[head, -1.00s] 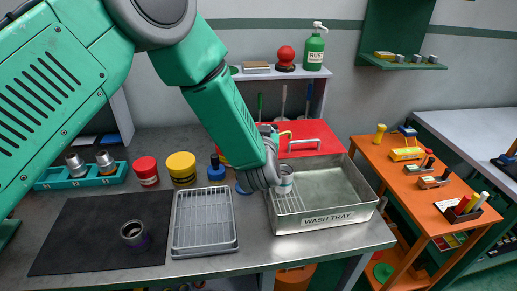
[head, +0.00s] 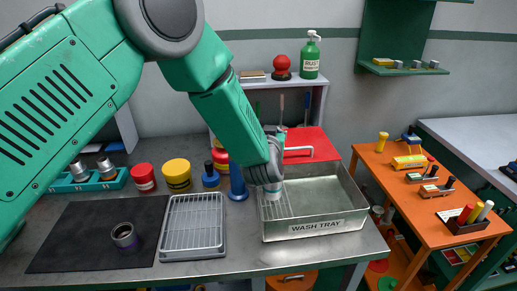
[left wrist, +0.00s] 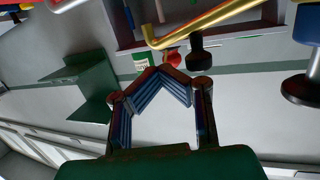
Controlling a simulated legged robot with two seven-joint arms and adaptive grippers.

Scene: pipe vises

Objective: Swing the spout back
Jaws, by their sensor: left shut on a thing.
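The spout is a gold bent tube (left wrist: 215,25) crossing the top of the left wrist view, near the fingertips. The head view does not show it clearly; my arm covers that area. My left arm reaches over the back left of the wash tray (head: 318,229). My left gripper (left wrist: 160,72) is shut, with its fingertips brought together by the spout's bend; the exact contact is hard to make out. A blue post (head: 237,185) stands just left of my wrist, behind the tray's left end. My right gripper is not in view.
A wire drying rack (head: 193,228) lies left of the tray. A dark mat (head: 75,235) bears a metal pipe piece (head: 124,236). Red, yellow and blue containers stand behind the rack. A red lidded box (head: 312,147) is behind the tray. An orange table (head: 405,210) is at right.

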